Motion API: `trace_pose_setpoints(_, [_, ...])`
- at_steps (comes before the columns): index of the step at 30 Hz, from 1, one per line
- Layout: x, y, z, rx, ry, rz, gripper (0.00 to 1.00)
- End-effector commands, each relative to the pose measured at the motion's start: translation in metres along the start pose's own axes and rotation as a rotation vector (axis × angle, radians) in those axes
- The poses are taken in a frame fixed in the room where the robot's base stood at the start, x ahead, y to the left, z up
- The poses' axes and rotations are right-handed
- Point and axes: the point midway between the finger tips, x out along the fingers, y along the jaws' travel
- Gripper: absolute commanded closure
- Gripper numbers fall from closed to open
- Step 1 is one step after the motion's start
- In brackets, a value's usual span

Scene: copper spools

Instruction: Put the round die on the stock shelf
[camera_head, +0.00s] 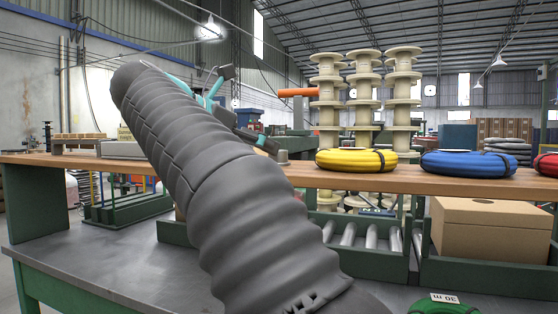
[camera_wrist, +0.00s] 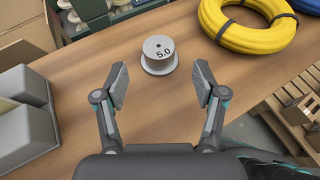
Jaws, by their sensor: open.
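The round die (camera_wrist: 160,52) is a small grey flanged disc marked 5.0. It stands upright on a wooden board (camera_wrist: 95,60) in the wrist view. A small part of it (camera_head: 282,156) shows beside my gripper in the head view. My gripper (camera_wrist: 161,80) is open and empty, its fingers on either side of the space just in front of the die, not touching it. In the head view my gripper (camera_head: 262,143) is partly hidden behind my arm. The long wooden board (camera_head: 310,178) runs across the head view; no label shows which surface is the stock shelf.
A yellow coil (camera_head: 355,161) and a blue coil (camera_head: 468,163) lie right of the die. Grey blocks (camera_wrist: 28,120) stand left in the wrist view. A cardboard box (camera_head: 490,236) sits below the board. A green coil (camera_head: 440,306) lies on the near grey table (camera_head: 120,285).

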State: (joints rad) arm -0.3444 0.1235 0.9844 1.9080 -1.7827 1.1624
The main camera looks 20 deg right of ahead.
Motion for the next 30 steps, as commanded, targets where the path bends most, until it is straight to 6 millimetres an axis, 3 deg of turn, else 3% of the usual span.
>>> trace_pose_setpoints(6, [0.013, -0.001, 0.002, 0.001, 0.000, -0.001, 0.30])
trace_pose_setpoints(15, [0.051, 0.001, 0.007, 0.001, -0.001, -0.001, 0.30])
trace_pose_setpoints(25, [0.058, 0.002, 0.007, 0.000, -0.001, 0.002, 0.30])
trace_pose_setpoints(30, [0.058, 0.002, 0.007, 0.000, -0.002, 0.002, 0.70])
